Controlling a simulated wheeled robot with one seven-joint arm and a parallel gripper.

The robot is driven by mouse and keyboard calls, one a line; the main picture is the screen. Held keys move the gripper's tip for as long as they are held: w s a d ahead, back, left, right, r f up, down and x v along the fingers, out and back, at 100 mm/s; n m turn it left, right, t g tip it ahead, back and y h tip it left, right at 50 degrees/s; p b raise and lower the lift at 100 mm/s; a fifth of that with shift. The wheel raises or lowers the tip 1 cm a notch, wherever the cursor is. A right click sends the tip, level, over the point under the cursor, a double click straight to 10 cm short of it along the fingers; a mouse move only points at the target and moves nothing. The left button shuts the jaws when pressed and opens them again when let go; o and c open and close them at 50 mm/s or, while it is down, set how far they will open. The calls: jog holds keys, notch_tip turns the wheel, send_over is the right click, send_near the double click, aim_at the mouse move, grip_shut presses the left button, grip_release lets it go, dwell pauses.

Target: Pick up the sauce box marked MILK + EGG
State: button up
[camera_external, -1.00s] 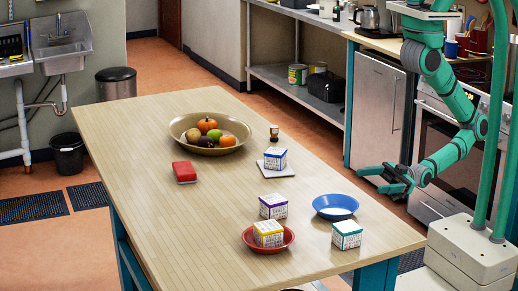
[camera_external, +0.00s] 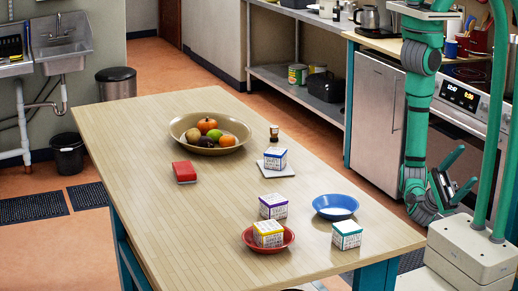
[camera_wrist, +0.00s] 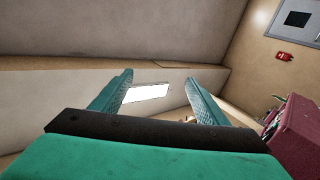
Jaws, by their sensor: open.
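Several small white boxes with printed sides stand on the table (camera_external: 140,150); the print is too small to read, so I cannot tell which is marked MILK + EGG. A blue-edged box (camera_external: 275,158) is on a white square (camera_external: 287,173). A purple-edged box (camera_external: 273,206) stands behind a yellow-edged box (camera_external: 268,233), which sits in a red bowl (camera_external: 291,240). A teal-edged box (camera_external: 347,234) stands near the right edge. My gripper (camera_external: 458,170) is open and empty, off the table's right side, tilted upward. The wrist view shows its two fingers (camera_wrist: 159,78) apart, no box between.
A blue bowl (camera_external: 335,206) is beside the teal-edged box. A wide fruit bowl (camera_external: 179,123), a small dark bottle (camera_external: 274,132) and a red block (camera_external: 184,172) are farther back. The table's left and front are clear. An oven (camera_external: 459,98) stands behind my arm.

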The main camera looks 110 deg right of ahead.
jog(key=s+a+r+n+g+h, duration=0.3)
jog(key=s+a+n+g+h, duration=0.4)
jog(key=n+g, duration=0.95)
jog(key=w+a+r+n+g+h, duration=0.2)
jog(key=a+r+n+h, duration=0.35)
jog(key=a+r, duration=0.2)
jog(key=m+t+h, duration=0.3)
jog(key=m+t, duration=0.2)
jog(key=t, duration=1.4)
send_near(345, 224)
jog(key=shift+a+f+y, duration=0.25)
jog(key=shift+a+f, duration=0.1)
jog(key=shift+f, duration=0.15)
jog(key=x, duration=1)
jog(key=shift+a, duration=0.25)
jog(key=c, duration=1.3)
